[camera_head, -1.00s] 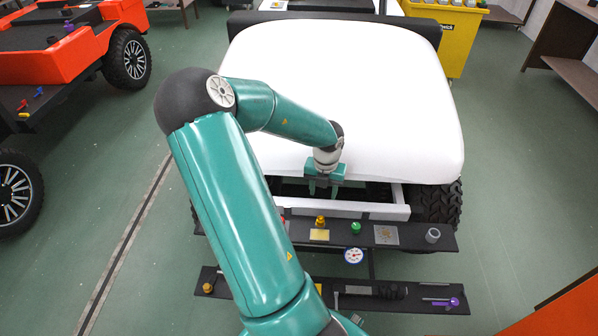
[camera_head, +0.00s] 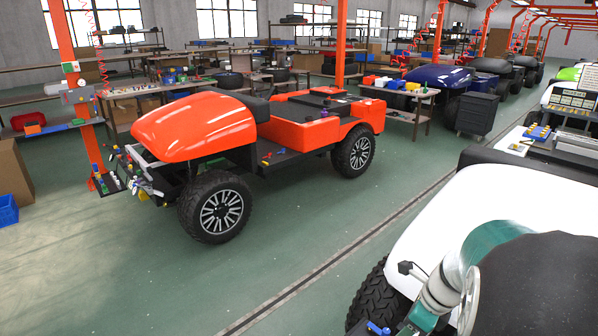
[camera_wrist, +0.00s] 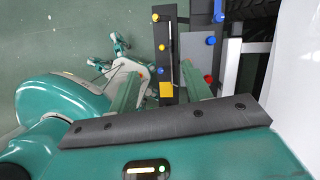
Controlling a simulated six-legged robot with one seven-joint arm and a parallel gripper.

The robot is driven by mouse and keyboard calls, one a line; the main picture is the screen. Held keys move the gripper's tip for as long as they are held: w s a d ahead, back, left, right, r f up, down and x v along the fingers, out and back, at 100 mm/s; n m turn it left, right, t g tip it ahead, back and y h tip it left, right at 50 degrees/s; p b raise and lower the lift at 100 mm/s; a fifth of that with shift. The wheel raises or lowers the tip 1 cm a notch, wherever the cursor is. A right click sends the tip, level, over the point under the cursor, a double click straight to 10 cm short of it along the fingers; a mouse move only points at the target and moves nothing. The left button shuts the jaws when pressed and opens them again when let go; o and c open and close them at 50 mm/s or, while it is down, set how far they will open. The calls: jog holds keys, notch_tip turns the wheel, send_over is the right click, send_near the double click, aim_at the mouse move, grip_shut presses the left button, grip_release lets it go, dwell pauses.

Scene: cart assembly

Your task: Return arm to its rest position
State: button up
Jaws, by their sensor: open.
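My teal arm is at the lower right of the head view, bent close to the camera in front of the white cart (camera_head: 490,215). Its near joint is large and partly cut off by the frame edge. Below and beyond the fingers is a dark rack (camera_wrist: 165,40) with small yellow, blue and red parts. I cannot tell how far the fingers are above it.
An orange cart (camera_head: 200,125) with black wheels stands at left centre in the head view. Green floor with a dark strip (camera_head: 310,280) lies open between the carts. Workbenches with parts (camera_head: 405,95) and a dark cabinet (camera_head: 476,115) stand behind.

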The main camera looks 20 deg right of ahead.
jog(key=s+a+r+n+t+h, duration=0.1)
jog(key=s+a+r+n, duration=0.2)
jog(key=a+r+n, duration=0.4)
jog(key=s+a+r+n+t+h, duration=0.1)
jog(key=a+r+n, duration=0.7)
jog(key=n, duration=1.4)
jog(key=shift+s+a+t+h, duration=0.4)
jog(key=shift+s+a, duration=0.95)
jog(key=shift+a, duration=1.55)
jog(key=shift+r, duration=0.1)
